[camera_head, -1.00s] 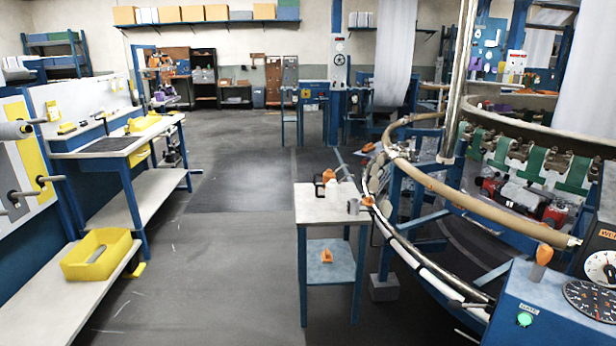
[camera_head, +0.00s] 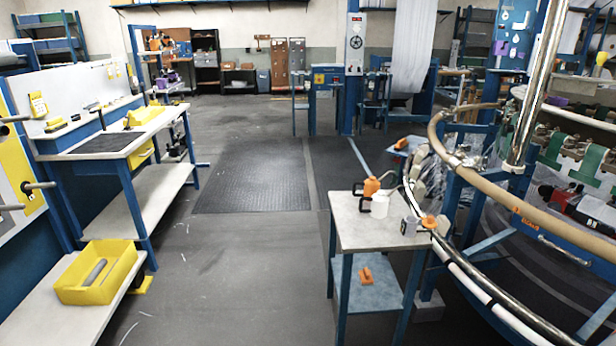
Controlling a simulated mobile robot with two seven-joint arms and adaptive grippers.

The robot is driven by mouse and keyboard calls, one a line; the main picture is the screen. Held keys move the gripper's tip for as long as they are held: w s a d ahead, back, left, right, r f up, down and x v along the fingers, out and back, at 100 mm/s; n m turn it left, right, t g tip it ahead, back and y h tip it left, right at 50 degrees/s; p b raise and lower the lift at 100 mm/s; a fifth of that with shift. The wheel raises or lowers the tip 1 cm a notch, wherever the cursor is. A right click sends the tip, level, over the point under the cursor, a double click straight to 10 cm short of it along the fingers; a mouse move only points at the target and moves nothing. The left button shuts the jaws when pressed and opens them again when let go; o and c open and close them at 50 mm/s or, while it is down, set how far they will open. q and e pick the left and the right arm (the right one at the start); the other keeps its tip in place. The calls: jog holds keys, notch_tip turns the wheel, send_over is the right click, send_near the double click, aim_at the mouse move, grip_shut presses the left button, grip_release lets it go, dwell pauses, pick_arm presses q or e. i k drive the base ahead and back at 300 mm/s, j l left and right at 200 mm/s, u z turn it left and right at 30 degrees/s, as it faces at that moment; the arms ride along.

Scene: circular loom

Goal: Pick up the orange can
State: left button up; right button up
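An orange can (camera_head: 371,186) with a dark handle and a thin spout stands upright on the small blue-legged table (camera_head: 350,232) right of the middle. A white can or mug (camera_head: 380,206) stands directly in front of it and hides its lower part. A grey object (camera_head: 409,226) and an orange-topped object (camera_head: 428,221) sit near the table's right corner. Another small orange item (camera_head: 367,277) lies on the lower shelf. Neither of my grippers shows in this view.
The curved rail (camera_head: 470,285) of the circular loom runs close along the table's right side. A long workbench (camera_head: 100,143) and a yellow bin (camera_head: 97,273) stand on the left. The floor (camera_head: 245,245) between bench and table is clear.

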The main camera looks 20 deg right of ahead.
aim_at(372, 186)
jog(key=i+j, duration=0.1)
jog(key=i, duration=0.6)
jog(key=i+j, duration=0.1)
jog(key=i, duration=0.6)
jog(key=i+j+z, duration=0.15)
jog(key=i+z, duration=0.35)
jog(key=i+j+z, duration=0.35)
jog(key=z, duration=0.15)
jog(key=i, duration=0.05)
